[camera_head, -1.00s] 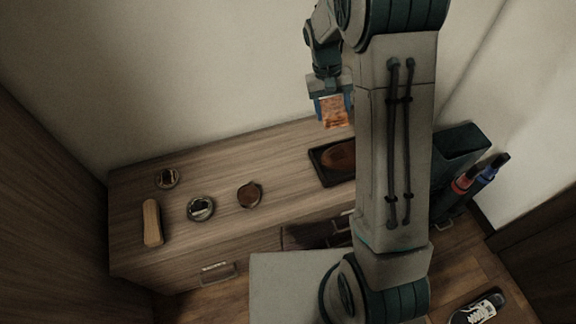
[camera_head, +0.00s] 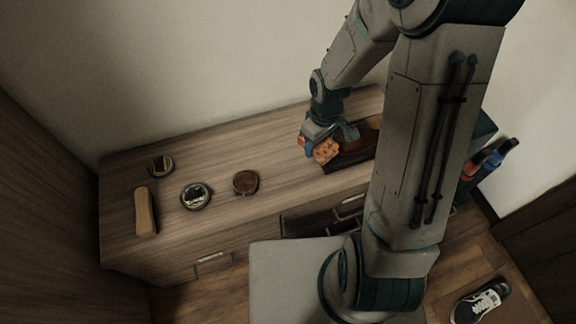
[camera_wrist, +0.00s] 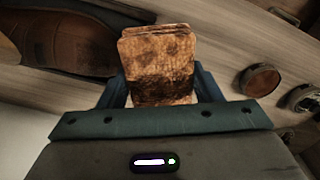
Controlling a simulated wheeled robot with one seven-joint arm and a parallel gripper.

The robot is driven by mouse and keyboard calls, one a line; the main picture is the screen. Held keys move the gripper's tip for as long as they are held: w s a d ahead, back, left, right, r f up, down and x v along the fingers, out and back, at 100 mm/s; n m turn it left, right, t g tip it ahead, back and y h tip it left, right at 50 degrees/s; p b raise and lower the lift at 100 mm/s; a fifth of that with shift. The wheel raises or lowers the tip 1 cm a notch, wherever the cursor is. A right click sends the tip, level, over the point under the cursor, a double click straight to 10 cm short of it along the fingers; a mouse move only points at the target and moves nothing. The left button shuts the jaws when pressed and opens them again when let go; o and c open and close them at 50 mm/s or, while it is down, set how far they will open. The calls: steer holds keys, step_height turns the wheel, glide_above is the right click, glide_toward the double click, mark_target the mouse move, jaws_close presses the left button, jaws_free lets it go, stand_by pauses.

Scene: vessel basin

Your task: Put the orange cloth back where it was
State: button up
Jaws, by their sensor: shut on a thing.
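The orange cloth (camera_head: 326,151) is folded, with dark stains on its face in the wrist view (camera_wrist: 158,62). My gripper (camera_head: 312,140) is shut on it. In the head view it is at the left edge of a dark tray (camera_head: 338,167); I cannot tell whether the cloth touches the dresser top. A brown leather shoe (camera_wrist: 62,38) lies in the tray, beside the cloth in the wrist view. My arm hides the tray's right part in the head view.
A drawer (camera_head: 320,219) is partly open. A sneaker (camera_head: 481,302) lies on the floor. The dresser top between brown tin and tray is clear.

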steer(key=b, duration=0.3)
glide_above(288, 169)
step_height(288, 169, down, 5)
steer(key=shift+f, duration=0.1)
steer(key=shift+f+b, duration=0.55)
steer(key=shift+f, duration=1.35)
steer(key=shift+f, duration=0.25)
steer(key=o, duration=0.9)
steer(key=shift+r, duration=0.1)
steer(key=shift+o, duration=0.2)
steer(key=shift+r, duration=0.1)
